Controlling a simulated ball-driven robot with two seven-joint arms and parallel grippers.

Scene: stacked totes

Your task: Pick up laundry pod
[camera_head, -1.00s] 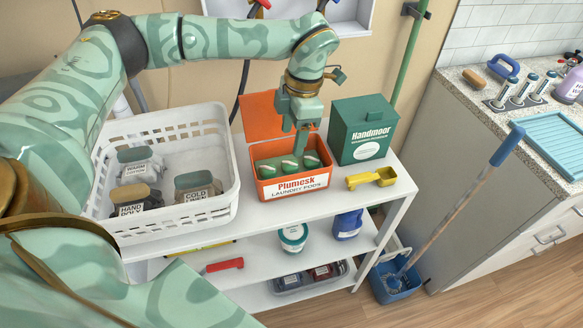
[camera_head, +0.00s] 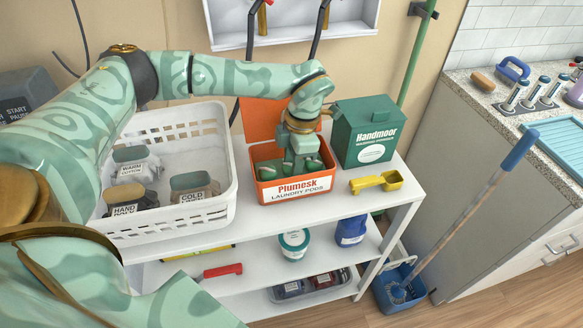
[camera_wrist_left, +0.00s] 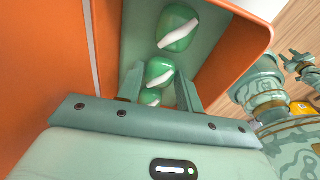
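Green laundry pods with white stripes lie in the orange Plumesk box (camera_head: 296,188), whose lid stands open at the back. My left gripper (camera_head: 297,166) points down into the box among the pods. One pod (camera_head: 267,172) shows left of it and another (camera_head: 313,165) right of it. In the left wrist view the fingers of my left gripper (camera_wrist_left: 160,88) are apart, with a pod (camera_wrist_left: 159,73) between or just beyond them; contact cannot be told. Another pod (camera_wrist_left: 178,28) lies farther off. A small patterned part of mine at the right edge may be my right gripper (camera_wrist_left: 300,64); its state is unclear.
A white basket (camera_head: 220,203) with labelled bundles stands left of the box. A green Handmoor box (camera_head: 366,133) stands close on the right, with a yellow scoop (camera_head: 376,182) before it. A mop (camera_head: 470,215) leans in a blue bucket on the floor.

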